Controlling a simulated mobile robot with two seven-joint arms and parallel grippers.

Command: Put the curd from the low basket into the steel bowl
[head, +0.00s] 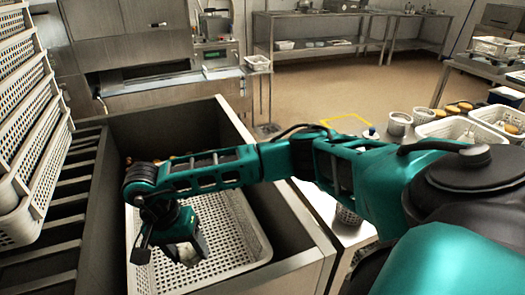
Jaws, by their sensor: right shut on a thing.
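The low basket (228,232) is a white perforated tray down inside a dark, deep trough. My right gripper (170,248) reaches down into the basket's left part and is shut on a small whitish piece, which looks like the curd (187,254). The fingers and my arm hide much of the piece, so I cannot tell whether it still touches the basket floor. I cannot pick out the steel bowl for certain; small metallic round containers (398,123) stand on the right-hand table. My left gripper is not in view.
The trough's metal rim (265,155) surrounds the basket. Stacked perforated baskets (25,125) rise at the left. White baskets (450,128) with round yellowish items stand at the right. My right arm crosses above the trough's right wall. The floor behind is open.

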